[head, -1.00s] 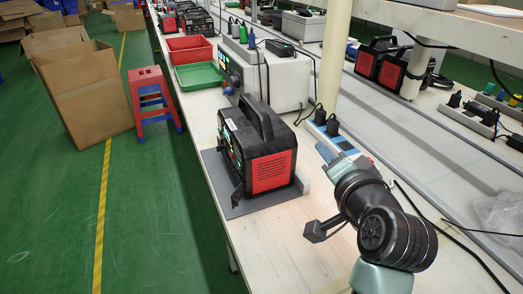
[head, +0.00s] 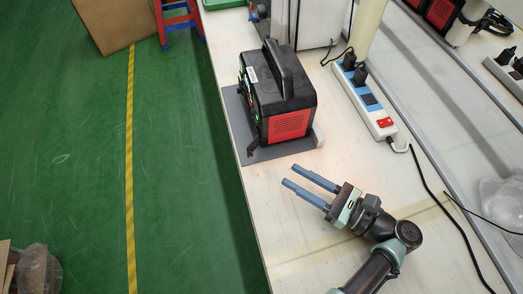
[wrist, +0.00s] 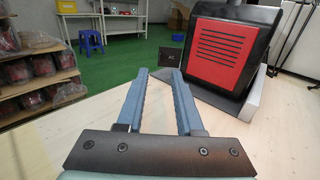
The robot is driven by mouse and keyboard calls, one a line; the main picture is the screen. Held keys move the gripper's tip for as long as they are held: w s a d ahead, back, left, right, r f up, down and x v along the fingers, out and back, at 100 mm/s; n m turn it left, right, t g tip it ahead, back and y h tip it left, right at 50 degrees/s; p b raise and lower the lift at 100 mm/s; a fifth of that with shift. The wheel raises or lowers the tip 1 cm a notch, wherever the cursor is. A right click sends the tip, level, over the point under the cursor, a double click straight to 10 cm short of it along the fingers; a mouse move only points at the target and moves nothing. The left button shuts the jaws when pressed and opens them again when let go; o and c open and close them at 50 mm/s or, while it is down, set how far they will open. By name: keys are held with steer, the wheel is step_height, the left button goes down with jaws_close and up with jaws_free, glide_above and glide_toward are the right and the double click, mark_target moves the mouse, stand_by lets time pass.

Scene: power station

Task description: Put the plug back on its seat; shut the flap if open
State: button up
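The black power station (head: 282,92) with red vented sides stands on a dark grey mat (head: 240,122) on the pale bench. Its red vent panel fills the upper right of the wrist view (wrist: 247,52). A small dark flap (head: 252,147) sticks out at the station's lower near-left corner; it shows as a dark square in the wrist view (wrist: 171,55) and looks open. My gripper (head: 291,175) is open and empty, in front of the station's near red side and apart from it. Its two blue-grey fingers show in the wrist view (wrist: 156,73). I cannot make out the plug.
A pale block (head: 319,134) stands at the station's right side. A power strip (head: 366,100) with black plugs and a cable lies to the right. The bench's left edge drops to the green floor (head: 70,150). The bench around my gripper is clear.

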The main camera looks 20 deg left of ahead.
mark_target(248, 150)
steer(key=x, duration=1)
steer(key=shift+d, duration=0.1)
steer(key=shift+c, duration=0.2)
jaws_close()
stand_by(0.9)
